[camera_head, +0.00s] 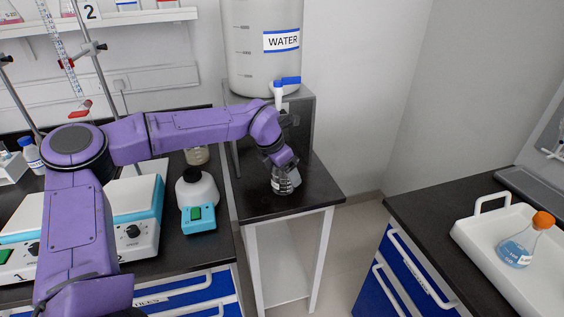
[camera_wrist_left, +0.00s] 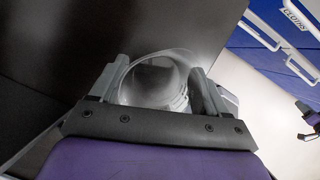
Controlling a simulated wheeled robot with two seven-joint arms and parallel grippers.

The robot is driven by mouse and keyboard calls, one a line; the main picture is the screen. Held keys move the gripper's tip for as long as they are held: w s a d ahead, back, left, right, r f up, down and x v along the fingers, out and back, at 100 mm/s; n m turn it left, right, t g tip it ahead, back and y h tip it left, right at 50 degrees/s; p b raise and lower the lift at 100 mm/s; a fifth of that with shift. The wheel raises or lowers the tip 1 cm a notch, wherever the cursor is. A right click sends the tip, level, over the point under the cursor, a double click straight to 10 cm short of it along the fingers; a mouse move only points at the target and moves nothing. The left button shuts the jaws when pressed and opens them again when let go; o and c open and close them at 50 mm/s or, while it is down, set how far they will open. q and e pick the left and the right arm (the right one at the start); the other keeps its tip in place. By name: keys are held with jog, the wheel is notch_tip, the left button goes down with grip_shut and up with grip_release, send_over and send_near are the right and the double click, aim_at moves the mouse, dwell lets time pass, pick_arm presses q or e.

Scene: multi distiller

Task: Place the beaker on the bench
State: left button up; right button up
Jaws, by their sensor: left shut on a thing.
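The glass beaker (camera_head: 283,183) is at the small black-topped stand (camera_head: 318,184) below the water tank's tap. My left gripper (camera_head: 283,164) is shut on the beaker from above. In the left wrist view the beaker's round rim (camera_wrist_left: 158,78) sits between the two fingers of my left gripper (camera_wrist_left: 160,92). I cannot tell whether the beaker's base touches the stand top. The black bench (camera_head: 172,232) with drawers is left of the stand.
The water tank (camera_head: 262,62) stands behind the beaker with its tap (camera_head: 281,88) above. The bench holds a blue device (camera_head: 198,219), a white round-bottomed vessel (camera_head: 197,190) and hotplates (camera_head: 133,231). A white tray (camera_head: 490,246) with an orange-capped flask (camera_head: 520,246) is at right.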

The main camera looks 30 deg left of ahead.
pick_arm(q)
jog(key=w+a, duration=0.1)
jog(key=w+a+p, duration=0.1)
jog(key=a, duration=0.1)
jog(key=shift+w+a+r, duration=0.15)
jog(key=shift+w+r, duration=0.05)
jog(key=shift+w, duration=0.2)
jog(key=shift+f, duration=0.95)
